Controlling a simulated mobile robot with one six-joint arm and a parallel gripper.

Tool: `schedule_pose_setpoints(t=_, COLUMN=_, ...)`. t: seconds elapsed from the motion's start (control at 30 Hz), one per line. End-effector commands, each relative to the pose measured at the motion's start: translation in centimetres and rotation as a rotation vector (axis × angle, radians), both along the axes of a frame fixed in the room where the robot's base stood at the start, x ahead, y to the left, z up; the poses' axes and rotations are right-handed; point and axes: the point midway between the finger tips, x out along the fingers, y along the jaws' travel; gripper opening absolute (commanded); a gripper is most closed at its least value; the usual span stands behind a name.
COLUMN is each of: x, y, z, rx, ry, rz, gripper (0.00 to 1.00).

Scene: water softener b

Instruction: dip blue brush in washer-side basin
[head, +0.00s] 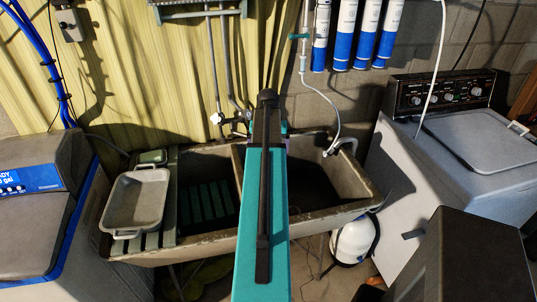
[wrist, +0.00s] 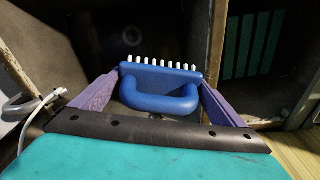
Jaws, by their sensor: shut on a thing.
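My gripper (wrist: 158,80) is shut on the blue brush (wrist: 160,92), its purple fingers on either side of it. The brush's looped handle faces the wrist camera and its short white bristles point away. Behind it is the dark inside of the washer-side basin (wrist: 85,35); how high the bristles are above its bottom I cannot tell. In the head view this basin (head: 345,185) is the right half of the double sink, beside the washer (head: 405,170). There my teal arm hides the brush and most of the gripper.
The divider (wrist: 212,55) stands close beside the brush in the wrist view. The other basin (head: 205,160) holds green slats. A grey tray (head: 135,200) rests on slats at the sink's left end. A white hose (head: 335,120) hangs over the back right rim.

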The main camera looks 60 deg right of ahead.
Motion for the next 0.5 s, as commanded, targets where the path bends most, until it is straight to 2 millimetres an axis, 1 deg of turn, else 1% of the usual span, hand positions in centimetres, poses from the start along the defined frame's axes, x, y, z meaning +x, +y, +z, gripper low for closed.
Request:
schedule_pose_setpoints(t=0.27, x=-0.3, y=-0.2, z=-0.5, rx=0.000, ry=0.000, rz=-0.004, gripper=0.72)
schedule_pose_setpoints(t=0.5, x=-0.3, y=-0.2, z=-2.0, rx=0.000, ry=0.000, rz=-0.005, gripper=0.72)
